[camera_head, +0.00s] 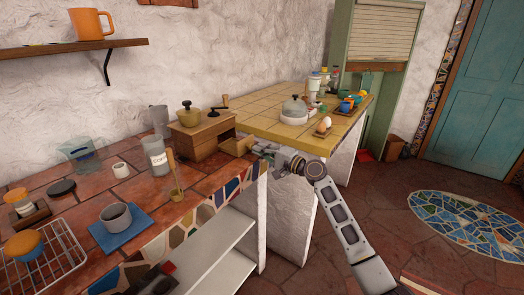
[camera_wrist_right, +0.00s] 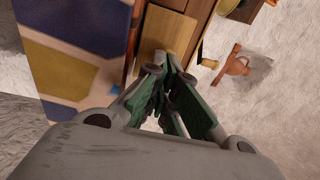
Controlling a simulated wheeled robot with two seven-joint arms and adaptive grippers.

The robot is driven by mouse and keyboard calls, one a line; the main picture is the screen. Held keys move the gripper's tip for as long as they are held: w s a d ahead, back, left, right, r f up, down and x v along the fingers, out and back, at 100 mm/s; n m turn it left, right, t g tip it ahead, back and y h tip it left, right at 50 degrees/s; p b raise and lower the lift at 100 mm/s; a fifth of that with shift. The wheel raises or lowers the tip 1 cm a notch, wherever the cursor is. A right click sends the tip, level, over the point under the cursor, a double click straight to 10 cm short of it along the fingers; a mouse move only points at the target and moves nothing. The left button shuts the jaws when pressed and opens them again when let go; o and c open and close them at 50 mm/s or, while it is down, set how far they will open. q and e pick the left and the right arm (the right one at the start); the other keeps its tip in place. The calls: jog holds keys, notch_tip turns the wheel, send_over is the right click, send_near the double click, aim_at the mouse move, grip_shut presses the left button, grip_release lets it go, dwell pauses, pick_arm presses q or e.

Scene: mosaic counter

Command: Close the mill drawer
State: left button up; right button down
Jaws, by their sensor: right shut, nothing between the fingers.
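The wooden mill (camera_head: 202,140), with a rounded olive-green top and a crank, stands at the back of the tiled counter. Its small drawer (camera_head: 236,146) sticks out to the right from the mill's body. My right gripper (camera_head: 258,150) is shut and empty at the drawer's outer end. In the right wrist view, the shut fingertips (camera_wrist_right: 167,66) are at a light wood panel that looks like the drawer (camera_wrist_right: 168,32); I cannot tell whether they touch it. A dark part at the bottom of the head view looks like my left gripper (camera_head: 155,280); its fingers are unclear.
A grey mug (camera_head: 116,217) sits on a blue mat. The yellow tiled counter (camera_head: 262,122) lies beyond the drawer. A gap separates the white counter supports below.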

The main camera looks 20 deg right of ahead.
aim_at(253, 145)
jog(key=shift+x, duration=1.4)
jog(key=shift+w+a+f, duration=0.1)
jog(key=shift+w+a, duration=0.15)
pick_arm(q)
jog(key=shift+w+d+r, duration=0.1)
jog(key=shift+w+r, duration=0.1)
jog(key=shift+r, duration=0.1)
jog(key=shift+s+f, duration=0.15)
